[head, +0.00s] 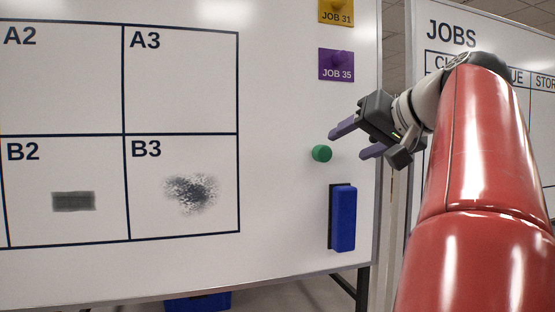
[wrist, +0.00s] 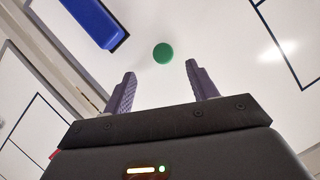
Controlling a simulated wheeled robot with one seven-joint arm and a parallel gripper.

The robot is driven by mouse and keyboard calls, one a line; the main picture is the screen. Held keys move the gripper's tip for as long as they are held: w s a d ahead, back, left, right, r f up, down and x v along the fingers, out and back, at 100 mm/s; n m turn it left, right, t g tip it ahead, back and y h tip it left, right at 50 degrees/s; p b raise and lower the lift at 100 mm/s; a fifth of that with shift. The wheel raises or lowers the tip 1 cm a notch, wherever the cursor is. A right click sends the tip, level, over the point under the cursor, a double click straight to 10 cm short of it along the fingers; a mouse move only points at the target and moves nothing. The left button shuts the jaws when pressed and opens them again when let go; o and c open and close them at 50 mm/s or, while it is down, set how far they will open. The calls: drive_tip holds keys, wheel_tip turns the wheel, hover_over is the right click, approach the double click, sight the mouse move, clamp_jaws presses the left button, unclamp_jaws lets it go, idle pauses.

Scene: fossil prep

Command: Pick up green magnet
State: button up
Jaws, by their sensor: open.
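The green magnet (head: 321,153) is a small round knob on the whiteboard, right of the B3 square and above a blue eraser. It also shows in the wrist view (wrist: 163,53), beyond the fingertips and roughly between them. My gripper (head: 350,143) is open and empty, just right of the magnet in the head view. Its two purple fingers (wrist: 160,72) are spread apart in the wrist view and do not appear to touch the magnet.
The blue eraser (head: 343,218) is on the board below the magnet. A purple JOB 35 card (head: 336,65) and a yellow JOB 31 card (head: 337,11) are above it. A dark smudge (head: 191,192) marks B3. A second board (head: 462,30) stands at right.

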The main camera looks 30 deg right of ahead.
sight(325, 149)
drive_tip(key=x, duration=0.7)
drive_tip(key=shift+w+a+r, duration=0.1)
drive_tip(key=shift+w+r, duration=0.1)
drive_tip(key=shift+w, duration=0.05)
drive_tip(key=c, duration=1.1)
drive_tip(key=shift+o, duration=0.2)
drive_tip(key=shift+s+r+p, duration=0.2)
drive_tip(key=shift+r+p, duration=0.1)
drive_tip(key=shift+r, duration=0.2)
